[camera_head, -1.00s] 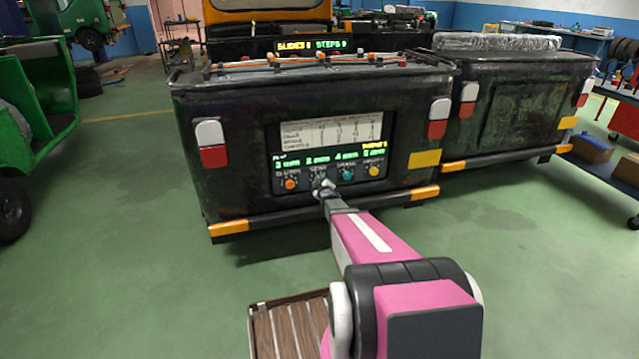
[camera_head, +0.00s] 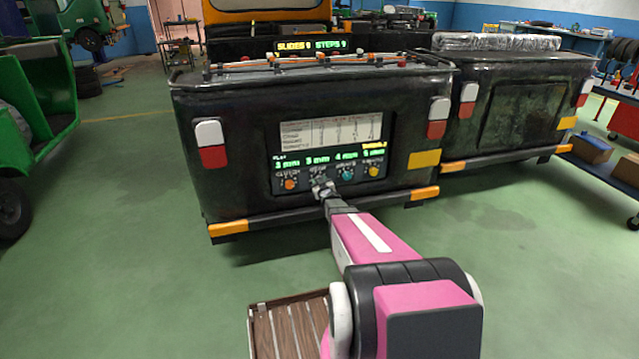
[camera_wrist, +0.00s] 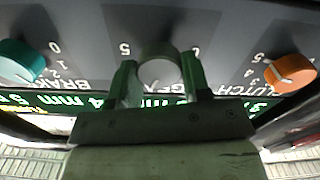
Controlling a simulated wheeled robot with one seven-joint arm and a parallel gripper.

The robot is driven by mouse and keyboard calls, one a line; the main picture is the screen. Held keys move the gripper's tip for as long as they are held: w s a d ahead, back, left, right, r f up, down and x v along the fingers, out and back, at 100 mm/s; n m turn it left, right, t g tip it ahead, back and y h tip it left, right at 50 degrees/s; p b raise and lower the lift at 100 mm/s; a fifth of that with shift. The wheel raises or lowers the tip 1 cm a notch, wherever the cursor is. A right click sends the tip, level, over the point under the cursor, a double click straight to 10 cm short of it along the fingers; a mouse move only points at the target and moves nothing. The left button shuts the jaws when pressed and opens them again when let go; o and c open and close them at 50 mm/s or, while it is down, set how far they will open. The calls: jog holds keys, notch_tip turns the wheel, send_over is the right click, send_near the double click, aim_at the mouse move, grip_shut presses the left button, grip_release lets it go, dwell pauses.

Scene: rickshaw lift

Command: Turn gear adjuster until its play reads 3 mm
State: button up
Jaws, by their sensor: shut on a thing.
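The gear adjuster is a grey round knob (camera_wrist: 160,72) in the middle of the wrist view, labelled GEAR, with the label upside down there. My gripper (camera_wrist: 158,85) has one finger on each side of it and is shut on it. In the head view my gripper (camera_head: 323,188) is at the panel (camera_head: 332,152) on the dark vehicle's rear, covering the gear knob. The green play readouts (camera_head: 318,160) run above the knobs.
An orange clutch knob (camera_head: 289,184) is left of the gear knob, a teal brake knob (camera_head: 348,172) right of it, and a yellow knob (camera_head: 373,170) further right. The bumper (camera_head: 325,213) runs below the panel. Green floor (camera_head: 130,290) is clear at left.

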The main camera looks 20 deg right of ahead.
dwell(0.3)
jog(key=o, duration=0.9)
jog(key=shift+s, duration=0.15)
jog(key=s, duration=1)
jog(key=shift+s, duration=0.3)
jog(key=s+a+r+m+g, duration=0.1)
jog(key=s+a+g, duration=0.3)
jog(key=s, duration=0.5)
jog(key=s+a+r+m+g, duration=0.1)
jog(key=s+a+r+g, duration=0.2)
jog(key=s+a+g, duration=0.2)
jog(key=s+a+r+g, duration=0.2)
jog(key=s+a+g, duration=0.3)
jog(key=s+g, duration=0.4)
jog(key=shift+s+r+m, duration=0.15)
jog(key=shift+s+m, duration=0.25)
jog(key=shift+s, duration=1.4)
